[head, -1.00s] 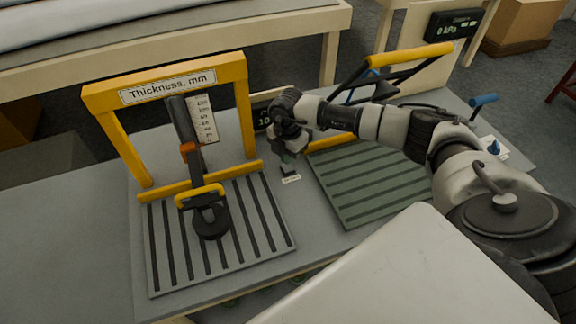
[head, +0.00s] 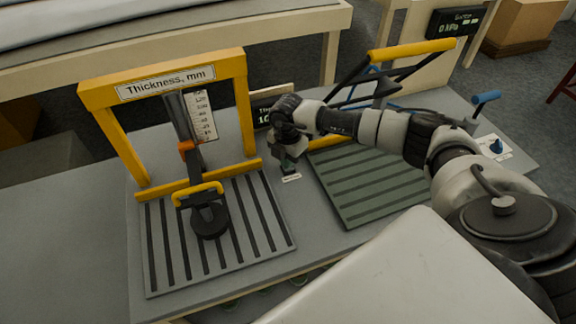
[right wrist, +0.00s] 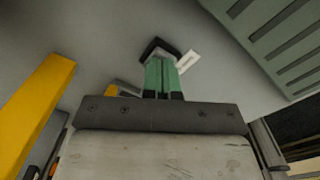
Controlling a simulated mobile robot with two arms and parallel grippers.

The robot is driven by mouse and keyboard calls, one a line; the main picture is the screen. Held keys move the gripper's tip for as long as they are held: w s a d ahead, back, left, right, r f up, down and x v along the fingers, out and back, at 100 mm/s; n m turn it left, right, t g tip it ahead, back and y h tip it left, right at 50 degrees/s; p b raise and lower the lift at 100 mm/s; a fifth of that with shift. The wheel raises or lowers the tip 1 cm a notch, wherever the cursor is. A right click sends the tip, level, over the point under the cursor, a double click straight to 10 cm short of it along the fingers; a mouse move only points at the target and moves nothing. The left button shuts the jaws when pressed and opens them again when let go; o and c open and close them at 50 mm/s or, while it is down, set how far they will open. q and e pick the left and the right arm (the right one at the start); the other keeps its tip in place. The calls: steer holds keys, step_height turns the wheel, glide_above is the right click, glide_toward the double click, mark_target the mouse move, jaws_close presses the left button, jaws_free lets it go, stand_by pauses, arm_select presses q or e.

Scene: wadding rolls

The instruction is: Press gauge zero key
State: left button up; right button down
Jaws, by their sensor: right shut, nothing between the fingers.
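My right gripper (head: 289,167) points down at the bench between the two fixtures, with its fingers together and nothing between them. In the right wrist view its green fingertips (right wrist: 160,68) overlap a small dark key block (right wrist: 155,46), with a white label (right wrist: 188,62) beside it. The label also shows in the head view (head: 292,178). The fingers cover part of the key, and I cannot tell whether they press it. The yellow thickness gauge frame (head: 243,110) stands to the left. A dark digital readout (head: 262,116) behind my gripper is partly hidden. My left gripper is not in view.
The gauge's slotted plate (head: 270,225) carries a round black foot (head: 209,220). A green ribbed plate (head: 365,190) with a yellow-handled frame (head: 410,50) stands to the right. A blue lever (head: 487,97) and a kPa display (head: 455,22) are farther right. Bare bench lies left.

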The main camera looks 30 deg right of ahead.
steer(key=shift+f, duration=0.3)
steer(key=shift+r+p, duration=1.1)
steer(key=shift+r, duration=0.4)
step_height(320, 180, up, 6)
steer(key=p, duration=0.4)
steer(key=shift+p, duration=0.4)
